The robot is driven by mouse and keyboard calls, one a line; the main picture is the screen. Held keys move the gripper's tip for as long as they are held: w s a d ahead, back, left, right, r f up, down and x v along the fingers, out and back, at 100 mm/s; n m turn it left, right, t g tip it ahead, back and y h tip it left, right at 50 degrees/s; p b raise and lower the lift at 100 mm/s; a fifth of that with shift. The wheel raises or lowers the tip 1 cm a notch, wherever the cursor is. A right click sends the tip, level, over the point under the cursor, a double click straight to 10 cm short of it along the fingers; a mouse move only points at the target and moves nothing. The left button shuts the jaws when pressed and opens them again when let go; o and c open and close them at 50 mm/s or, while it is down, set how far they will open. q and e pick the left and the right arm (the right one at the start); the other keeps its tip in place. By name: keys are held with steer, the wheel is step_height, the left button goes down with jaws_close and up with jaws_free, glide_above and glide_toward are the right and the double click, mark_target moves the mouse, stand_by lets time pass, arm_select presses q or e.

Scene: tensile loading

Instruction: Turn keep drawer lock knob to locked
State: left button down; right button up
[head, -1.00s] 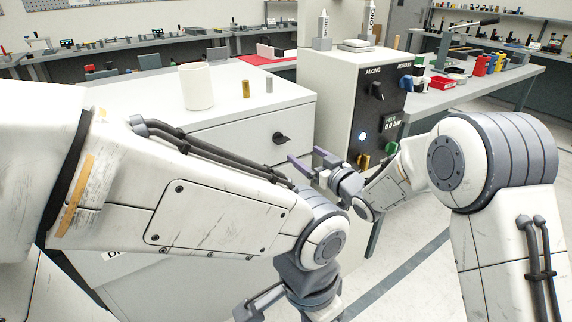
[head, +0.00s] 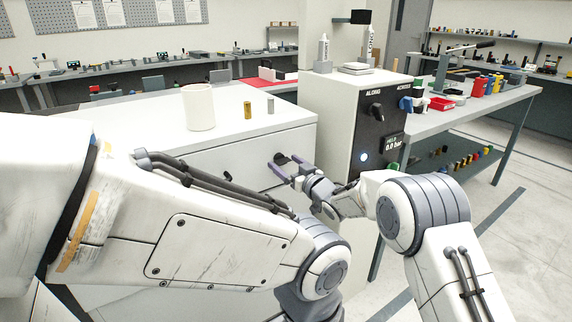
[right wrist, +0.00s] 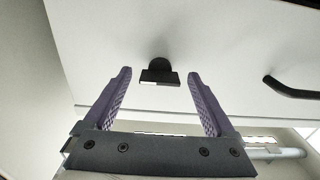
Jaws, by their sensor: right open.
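The black drawer lock knob (head: 280,158) is on the white cabinet's drawer front in the head view, partly covered by my right gripper. In the right wrist view the knob (right wrist: 159,76) shows a flat bar on a round base, the bar lying roughly level across the picture. My right gripper (head: 286,166) is open, its purple fingers pointing at the drawer front. In the right wrist view the fingers (right wrist: 160,80) stand left and right of the knob with space on both sides. Whether the tips are level with the knob is unclear. My left gripper is out of view.
A dark drawer handle (right wrist: 292,88) is right of the knob in the right wrist view. The control box (head: 345,115) stands close on the right in the head view. A white cup (head: 198,107) and two small cylinders stand on the cabinet top.

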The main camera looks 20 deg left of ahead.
steer(key=c, duration=1.4)
steer(key=n+b, duration=0.3)
steer(key=shift+f, duration=0.2)
steer(key=n+b, duration=0.5)
steer(key=n, duration=0.1)
steer(key=shift+b, duration=0.35)
steer(key=n+b, duration=0.4)
steer(key=n, duration=0.1)
steer(key=shift+w+n, duration=0.1)
steer(key=shift+n, duration=0.3)
steer(key=shift+r+n+b, duration=0.15)
steer(key=shift+n+b, duration=1.2)
steer(key=shift+n, duration=0.15)
